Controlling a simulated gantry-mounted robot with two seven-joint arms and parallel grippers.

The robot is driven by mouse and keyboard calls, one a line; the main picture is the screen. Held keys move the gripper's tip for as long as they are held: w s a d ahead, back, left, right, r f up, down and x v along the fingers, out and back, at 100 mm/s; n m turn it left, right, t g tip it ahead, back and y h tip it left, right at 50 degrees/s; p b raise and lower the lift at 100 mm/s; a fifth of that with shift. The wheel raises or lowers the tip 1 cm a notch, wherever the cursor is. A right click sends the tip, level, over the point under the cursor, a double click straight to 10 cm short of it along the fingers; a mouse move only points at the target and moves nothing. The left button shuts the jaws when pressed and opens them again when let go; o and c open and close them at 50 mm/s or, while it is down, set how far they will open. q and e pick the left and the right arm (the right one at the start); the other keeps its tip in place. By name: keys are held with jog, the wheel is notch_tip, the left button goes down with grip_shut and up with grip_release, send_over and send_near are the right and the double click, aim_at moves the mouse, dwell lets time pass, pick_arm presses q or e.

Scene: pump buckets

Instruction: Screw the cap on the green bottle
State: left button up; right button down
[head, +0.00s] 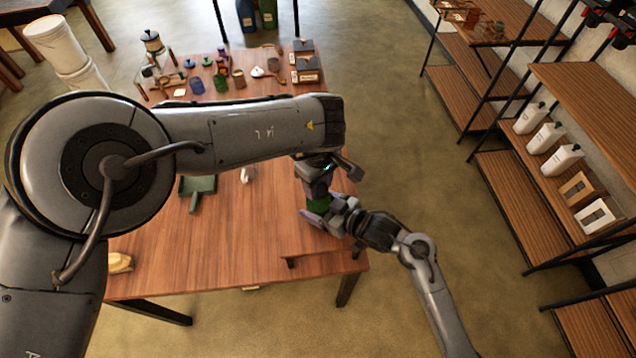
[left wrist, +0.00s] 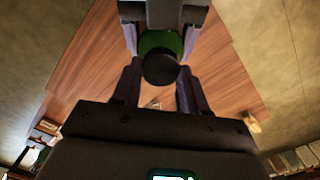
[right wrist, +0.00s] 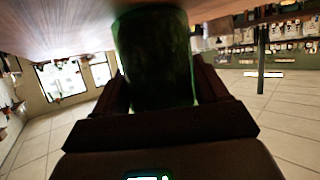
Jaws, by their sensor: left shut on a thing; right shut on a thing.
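The green bottle (head: 318,205) is near the right edge of the wooden table, partly hidden by my grippers. In the right wrist view the bottle (right wrist: 155,60) fills the space between the fingers of my right gripper (right wrist: 163,88), which is shut on it from the side. In the left wrist view a round black cap (left wrist: 161,68) lies over the green bottle (left wrist: 157,41). My left gripper (left wrist: 157,85) is shut on the cap from above. I cannot tell whether the cap touches the bottle's neck or how far it is on.
The table (head: 235,250) is mostly clear in front. A green tray-like piece (head: 197,188) lies left of the bottle. Jars and small items crowd the far end. A shelf with several white bottles (head: 545,138) stands at the right.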

pick_arm(q)
jog(key=m, duration=0.5)
jog(key=shift+d+m, duration=0.1)
jog(key=shift+m, duration=0.3)
jog(key=o, duration=1)
jog(key=shift+r, duration=2.25)
